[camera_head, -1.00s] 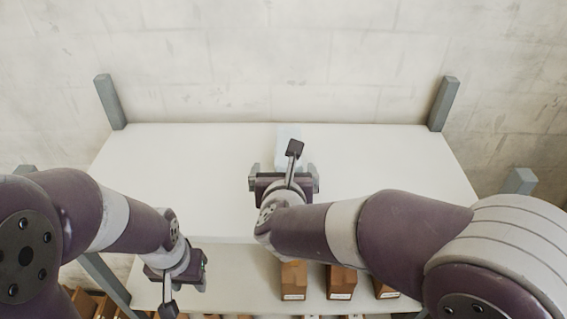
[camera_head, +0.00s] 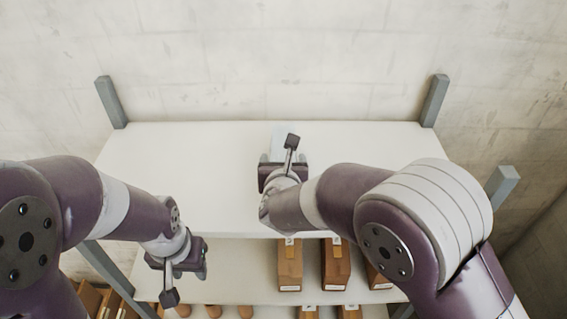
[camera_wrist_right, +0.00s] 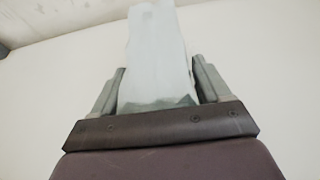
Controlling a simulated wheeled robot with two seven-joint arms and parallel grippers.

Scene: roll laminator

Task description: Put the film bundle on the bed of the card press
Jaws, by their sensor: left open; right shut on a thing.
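The film bundle (camera_wrist_right: 158,60) is a pale, translucent bluish-white packet. My right gripper (camera_wrist_right: 158,80) is shut on it, with a grey finger on each side, in the right wrist view. In the head view the bundle (camera_head: 291,133) shows only as a faint pale patch beyond my right gripper (camera_head: 287,160), over the white shelf top; most of it is hidden. My left gripper (camera_head: 178,270) is at the lower left, in front of the shelf's front edge, and looks empty; its fingers are hard to make out. The card press is not in view.
The white shelf top (camera_head: 180,150) is bare apart from my right arm over it. Grey posts (camera_head: 112,102) stand at its corners. Brown boxes (camera_head: 336,264) stand on the lower shelf (camera_head: 225,265). A pale wall (camera_head: 270,60) is behind.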

